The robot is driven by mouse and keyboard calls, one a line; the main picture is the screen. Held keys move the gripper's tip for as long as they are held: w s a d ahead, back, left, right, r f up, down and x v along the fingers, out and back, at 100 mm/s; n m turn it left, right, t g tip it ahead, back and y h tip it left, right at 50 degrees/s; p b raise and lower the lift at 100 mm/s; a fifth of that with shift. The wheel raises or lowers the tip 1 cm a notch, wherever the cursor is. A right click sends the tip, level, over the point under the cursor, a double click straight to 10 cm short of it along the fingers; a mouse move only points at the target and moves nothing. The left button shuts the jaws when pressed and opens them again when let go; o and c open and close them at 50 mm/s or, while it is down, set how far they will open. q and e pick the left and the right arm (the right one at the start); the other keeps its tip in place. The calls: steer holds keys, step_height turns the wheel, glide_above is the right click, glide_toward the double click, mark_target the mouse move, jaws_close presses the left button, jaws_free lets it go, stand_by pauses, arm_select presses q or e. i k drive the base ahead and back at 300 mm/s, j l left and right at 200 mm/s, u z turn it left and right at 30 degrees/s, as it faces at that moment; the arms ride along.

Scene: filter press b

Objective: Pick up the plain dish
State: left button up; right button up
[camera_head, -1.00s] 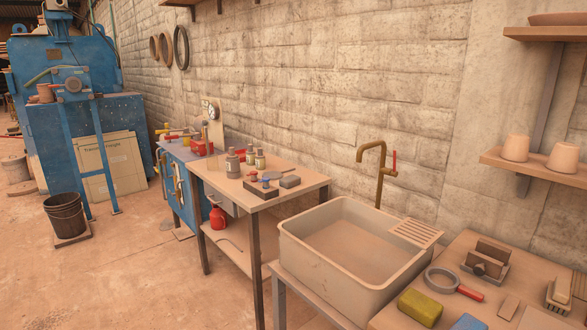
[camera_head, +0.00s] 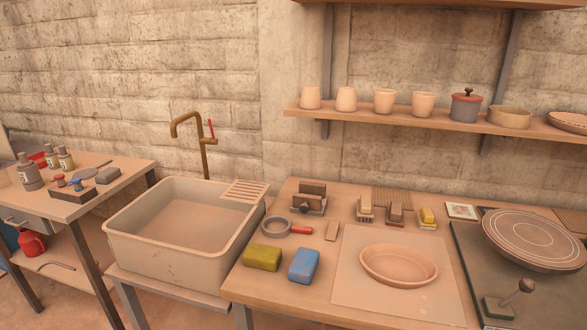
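A plain oval dish (camera_head: 399,266), shallow and terracotta-coloured, lies on a pale square board (camera_head: 352,298) on the wooden worktop. A patterned dish (camera_head: 570,122) is partly in view at the right end of the shelf, cut off by the picture edge. Neither of my grippers is in view.
A yellow sponge (camera_head: 262,257), a blue sponge (camera_head: 304,265) and a red-handled ring tool (camera_head: 278,229) lie left of the board. Brushes stand behind it. A round disc (camera_head: 533,240) and a stamp (camera_head: 510,300) are at right. A sink (camera_head: 180,230) adjoins the worktop.

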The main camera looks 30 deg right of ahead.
mark_target(395, 265)
steer(key=z, duration=1.8)
steer(key=l, duration=0.2)
